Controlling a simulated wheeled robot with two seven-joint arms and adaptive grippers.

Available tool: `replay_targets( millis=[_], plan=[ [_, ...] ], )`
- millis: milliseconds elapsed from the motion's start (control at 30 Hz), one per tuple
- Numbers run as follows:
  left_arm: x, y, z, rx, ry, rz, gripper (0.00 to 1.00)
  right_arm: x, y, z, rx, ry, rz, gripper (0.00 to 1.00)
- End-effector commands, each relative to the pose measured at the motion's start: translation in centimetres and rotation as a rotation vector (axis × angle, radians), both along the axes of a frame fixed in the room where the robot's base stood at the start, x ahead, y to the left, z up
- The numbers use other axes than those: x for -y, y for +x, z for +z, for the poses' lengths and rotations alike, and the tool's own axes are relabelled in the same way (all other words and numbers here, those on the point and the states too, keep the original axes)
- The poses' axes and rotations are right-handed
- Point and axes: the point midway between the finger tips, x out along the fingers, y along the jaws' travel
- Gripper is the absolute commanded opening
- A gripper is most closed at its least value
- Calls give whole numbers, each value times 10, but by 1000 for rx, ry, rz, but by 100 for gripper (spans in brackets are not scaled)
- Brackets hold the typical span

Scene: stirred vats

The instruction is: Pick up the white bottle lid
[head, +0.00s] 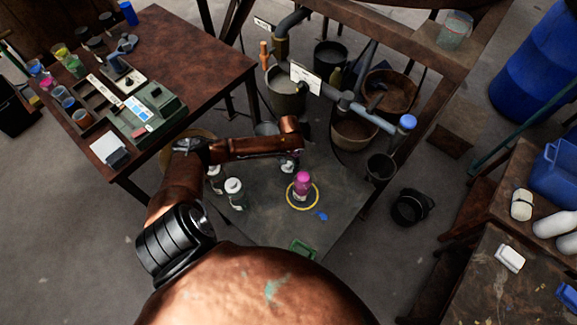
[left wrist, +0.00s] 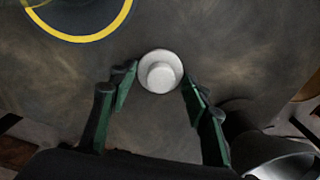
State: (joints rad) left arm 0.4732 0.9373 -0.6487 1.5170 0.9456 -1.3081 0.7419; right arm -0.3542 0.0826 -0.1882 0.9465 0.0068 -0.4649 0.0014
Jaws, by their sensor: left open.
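The white bottle lid (left wrist: 160,72) shows in the left wrist view as a round white disc with a raised knob. It lies between the two spread fingers of my left gripper (left wrist: 159,90), near their tips, and the fingers look apart from it. In the head view my left gripper (head: 289,156) points down over the grey surface, with a white thing (head: 287,167) just under it, partly hidden. I cannot tell whether the lid sits on a bottle. My right gripper is not in view.
A pink-topped bottle (head: 303,183) stands inside a yellow ring (head: 290,204) close by. White-topped bottles (head: 234,192) stand to the left. A blue scrap (head: 321,215) and a green item (head: 302,249) lie nearer. Pipes and buckets (head: 353,133) stand behind.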

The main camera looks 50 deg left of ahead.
Motion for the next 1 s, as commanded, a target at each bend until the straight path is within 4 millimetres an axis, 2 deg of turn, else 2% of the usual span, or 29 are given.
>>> replay_targets(
  millis=[67,533,833,1000],
  plan=[
    [0,0,0,0,0,0,42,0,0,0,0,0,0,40],
    [0,0,0,0,0,0,10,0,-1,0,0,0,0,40],
    [0,0,2,0,0,0,10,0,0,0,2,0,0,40],
    [0,0,12,1,0,0,10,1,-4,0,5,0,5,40]
  ],
)
